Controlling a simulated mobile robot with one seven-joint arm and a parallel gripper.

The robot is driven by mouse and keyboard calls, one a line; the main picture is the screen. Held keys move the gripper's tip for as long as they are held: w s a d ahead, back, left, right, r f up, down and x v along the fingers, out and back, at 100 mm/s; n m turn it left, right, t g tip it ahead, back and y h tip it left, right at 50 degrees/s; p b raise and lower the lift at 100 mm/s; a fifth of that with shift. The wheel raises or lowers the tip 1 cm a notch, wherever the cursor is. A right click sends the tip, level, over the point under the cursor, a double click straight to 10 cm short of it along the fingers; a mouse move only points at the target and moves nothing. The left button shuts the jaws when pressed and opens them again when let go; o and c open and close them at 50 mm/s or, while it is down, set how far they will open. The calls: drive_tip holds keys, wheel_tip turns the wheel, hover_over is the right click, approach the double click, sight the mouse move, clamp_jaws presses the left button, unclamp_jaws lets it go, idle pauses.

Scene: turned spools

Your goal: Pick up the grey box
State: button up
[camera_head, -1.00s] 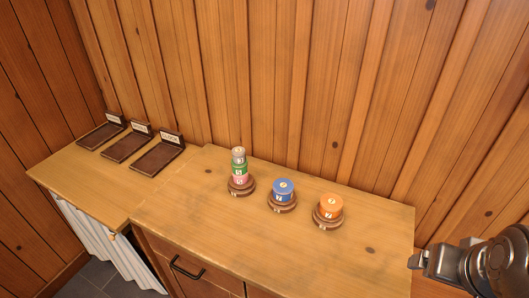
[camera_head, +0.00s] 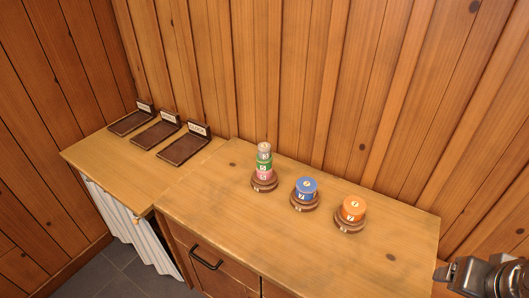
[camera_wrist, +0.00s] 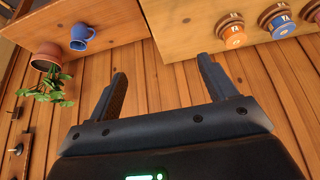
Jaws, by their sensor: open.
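The grey piece cannot be made out in the wrist view.
A blue drum (camera_head: 306,186) and an orange drum (camera_head: 353,206) stand on brown stands right of the stack. Three dark trays with labels, one here (camera_head: 183,150), lie at the left. A blue mug (camera_wrist: 81,37) and potted plant (camera_wrist: 47,62) show in the wrist view. The counter front is clear.

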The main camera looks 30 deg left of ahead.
drive_tip(key=shift+c, duration=1)
drive_tip(key=w+a+r+n+y, duration=0.1)
drive_tip(key=w+a+r, duration=0.1)
drive_tip(key=w+a, duration=0.25)
drive_tip(key=w+a+r+n, duration=0.1)
drive_tip(key=w+a+r, duration=0.2)
drive_tip(key=w, duration=0.3)
drive_tip(key=n+g+y, duration=0.2)
drive_tip(key=n, duration=0.3)
hover_over(264, 146)
drive_tip(key=s+d, duration=0.3)
wheel_tip(264, 146, down, 9)
drive_tip(key=shift+h, duration=0.3)
drive_tip(key=x, duration=0.5)
drive_tip(key=shift+s, duration=0.1)
drive_tip(key=shift+w+a+x, duration=0.1)
drive_tip(key=shift+a+x, duration=0.1)
drive_tip(key=shift+x, duration=0.7)
drive_tip(key=shift+w+a+x, duration=0.1)
drive_tip(key=shift+a+x, duration=0.05)
drive_tip(key=shift+x, duration=0.75)
drive_tip(key=shift+a+x, duration=0.2)
drive_tip(key=shift+x, duration=0.7)
drive_tip(key=shift+r, duration=0.2)
